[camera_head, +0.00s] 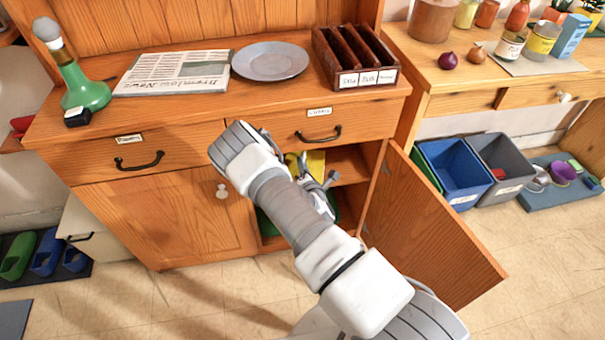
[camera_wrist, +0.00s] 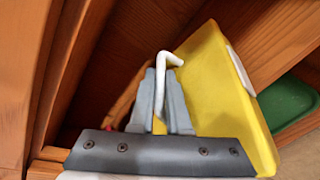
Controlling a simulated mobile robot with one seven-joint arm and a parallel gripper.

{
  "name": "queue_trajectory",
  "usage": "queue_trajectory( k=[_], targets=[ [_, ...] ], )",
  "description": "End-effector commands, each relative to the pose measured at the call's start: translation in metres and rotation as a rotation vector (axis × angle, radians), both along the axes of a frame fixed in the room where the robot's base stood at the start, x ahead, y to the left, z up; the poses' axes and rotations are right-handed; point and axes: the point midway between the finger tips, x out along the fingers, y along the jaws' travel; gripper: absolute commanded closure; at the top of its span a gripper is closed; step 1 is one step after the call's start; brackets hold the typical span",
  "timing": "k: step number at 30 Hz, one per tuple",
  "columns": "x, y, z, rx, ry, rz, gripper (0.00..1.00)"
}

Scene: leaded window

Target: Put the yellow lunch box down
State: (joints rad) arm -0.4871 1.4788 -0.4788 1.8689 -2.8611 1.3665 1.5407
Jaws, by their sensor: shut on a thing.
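The yellow lunch box (camera_wrist: 210,85) fills the middle right of the wrist view, tilted, with a white handle (camera_wrist: 166,58). My gripper (camera_wrist: 160,100) is shut on that handle, with its grey fingers on either side of it. In the head view the lunch box (camera_head: 315,160) shows only in part at the open cupboard, behind my arm. My gripper's fingertips are mostly hidden there. I cannot tell whether the box touches the shelf.
The cupboard door (camera_head: 425,230) stands open to the right, beside my arm. A wooden shelf (camera_head: 347,168) shows inside. A green thing (camera_wrist: 288,103) lies right of the lunch box in the wrist view. Wooden cupboard parts are close on the left. A plate (camera_head: 270,61) sits on the counter above.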

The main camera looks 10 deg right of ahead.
Motion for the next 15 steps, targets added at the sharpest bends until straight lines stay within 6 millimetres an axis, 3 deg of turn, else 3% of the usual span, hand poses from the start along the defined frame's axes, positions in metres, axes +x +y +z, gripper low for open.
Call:
queue_trajectory(
  k=[1,6,15],
  targets=[
    [0.0,0.0,-0.012,0.0,-0.003,-0.001,1.0],
    [0.001,0.0,-0.025,-0.001,-0.005,0.0,1.0],
    [0.001,0.0,-0.023,0.0,-0.004,-0.001,1.0]
  ],
)
